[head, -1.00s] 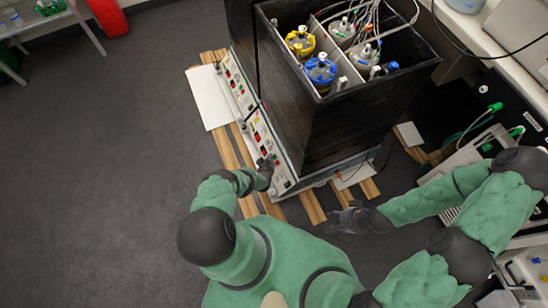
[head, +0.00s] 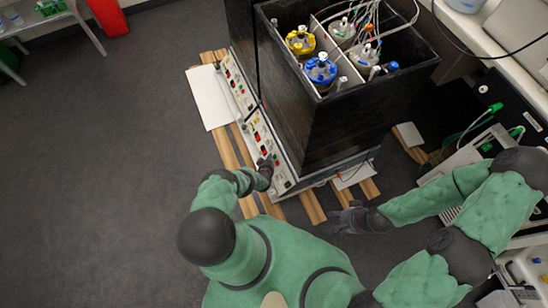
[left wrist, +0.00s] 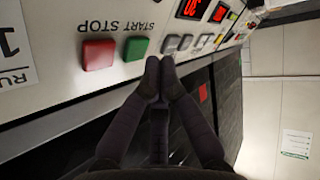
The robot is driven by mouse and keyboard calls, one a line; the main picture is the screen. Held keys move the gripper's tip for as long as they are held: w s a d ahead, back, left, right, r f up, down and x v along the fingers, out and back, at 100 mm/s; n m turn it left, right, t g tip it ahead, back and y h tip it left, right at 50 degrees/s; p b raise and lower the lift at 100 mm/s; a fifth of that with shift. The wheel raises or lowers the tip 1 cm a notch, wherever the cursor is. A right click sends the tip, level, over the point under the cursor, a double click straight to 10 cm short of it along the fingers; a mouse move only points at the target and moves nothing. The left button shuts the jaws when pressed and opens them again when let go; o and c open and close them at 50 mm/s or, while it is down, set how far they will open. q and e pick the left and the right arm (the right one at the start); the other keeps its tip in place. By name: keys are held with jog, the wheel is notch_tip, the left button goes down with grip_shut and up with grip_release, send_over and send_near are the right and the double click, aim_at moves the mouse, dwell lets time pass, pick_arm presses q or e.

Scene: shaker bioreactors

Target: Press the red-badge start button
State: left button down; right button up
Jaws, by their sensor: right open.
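A control panel runs along the lower front of the black shaker housing; in the left wrist view, upside down, it bears a green START button (left wrist: 135,48) and a red STOP button (left wrist: 98,54). My left gripper (left wrist: 160,64) has its fingertips together and empty, close to the panel, just right of and slightly below the green button. Contact cannot be told. A small red patch (left wrist: 203,92) shows on the dark surface beyond the fingers; it may be the badge. In the head view the left gripper (head: 266,163) is at the panel's near end. My right gripper (head: 347,217) is open and empty.
The black housing (head: 345,130) holds several vessels with yellow, blue and grey lids, with tubes above. It stands on wooden slats (head: 312,207). A white board (head: 208,98) lies at left. Bench equipment crowds the right. The grey floor at left is clear.

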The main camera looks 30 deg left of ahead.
pick_arm(q)
jog(key=shift+r, duration=0.1)
dwell(0.7)
jog(key=s+a+r+p, duration=0.2)
jog(key=r+p, duration=0.1)
jog(key=shift+s+a+r, duration=0.1)
jog(key=shift+s+a, duration=0.1)
jog(key=shift+s, duration=0.2)
dwell(0.9)
